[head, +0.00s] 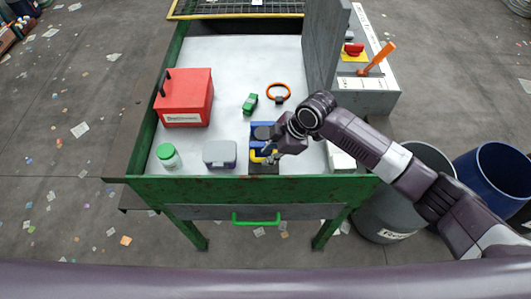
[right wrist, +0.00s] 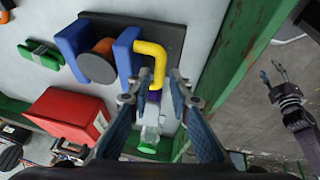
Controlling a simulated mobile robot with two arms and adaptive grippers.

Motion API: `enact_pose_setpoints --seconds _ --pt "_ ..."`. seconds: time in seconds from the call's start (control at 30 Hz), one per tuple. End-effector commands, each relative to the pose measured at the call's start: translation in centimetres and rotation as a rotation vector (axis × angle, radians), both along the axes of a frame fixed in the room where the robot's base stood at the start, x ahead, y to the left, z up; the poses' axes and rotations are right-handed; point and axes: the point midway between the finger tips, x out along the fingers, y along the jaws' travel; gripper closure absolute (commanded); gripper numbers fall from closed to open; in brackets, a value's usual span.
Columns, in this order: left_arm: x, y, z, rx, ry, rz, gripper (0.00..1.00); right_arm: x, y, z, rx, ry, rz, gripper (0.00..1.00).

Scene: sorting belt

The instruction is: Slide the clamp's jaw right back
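The clamp (head: 264,168) stands at the table's front edge on a dark base plate (right wrist: 172,38). In the right wrist view it has two blue jaws, one at left (right wrist: 70,48) and one nearer the yellow handle (right wrist: 126,52). A brown cylinder with a dark end (right wrist: 98,66) sits between the jaws. The bent yellow handle (right wrist: 153,56) runs from the near jaw toward my right gripper (right wrist: 153,88), whose fingers are apart on either side of its end; contact cannot be told. My left gripper (right wrist: 272,74) shows at the right of the wrist view, empty, its fingers apart.
Near the clamp are a grey box (head: 219,154), a green-lidded jar (head: 168,157), a green block (head: 250,103) and an orange ring (head: 278,92). A red box (head: 185,98) stands at left, a grey upright panel (head: 322,45) at right. The green table rim (head: 200,187) runs along the front.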

Motion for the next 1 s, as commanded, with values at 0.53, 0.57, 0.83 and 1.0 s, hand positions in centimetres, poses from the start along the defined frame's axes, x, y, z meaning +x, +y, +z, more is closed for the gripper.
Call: enact_pose_setpoints --seconds 0.53,0.57,0.83,1.0 --pt "0.3 2.4 0.4 0.028 -0.003 0.003 0.6 0.3 0.7 -1.6 0.0 -0.001 0.001 0.87" --pt "0.3 2.4 0.4 0.027 -0.003 0.003 0.6 0.3 0.7 -1.6 0.0 -0.001 0.001 0.9" --pt "0.4 1.3 0.4 0.015 -0.004 0.005 0.6 0.3 0.7 -1.5 0.0 -0.001 0.0 1.0" --pt "0.4 1.1 0.4 0.013 -0.004 0.003 0.6 0.3 0.7 -1.5 0.0 -0.001 0.0 1.0"
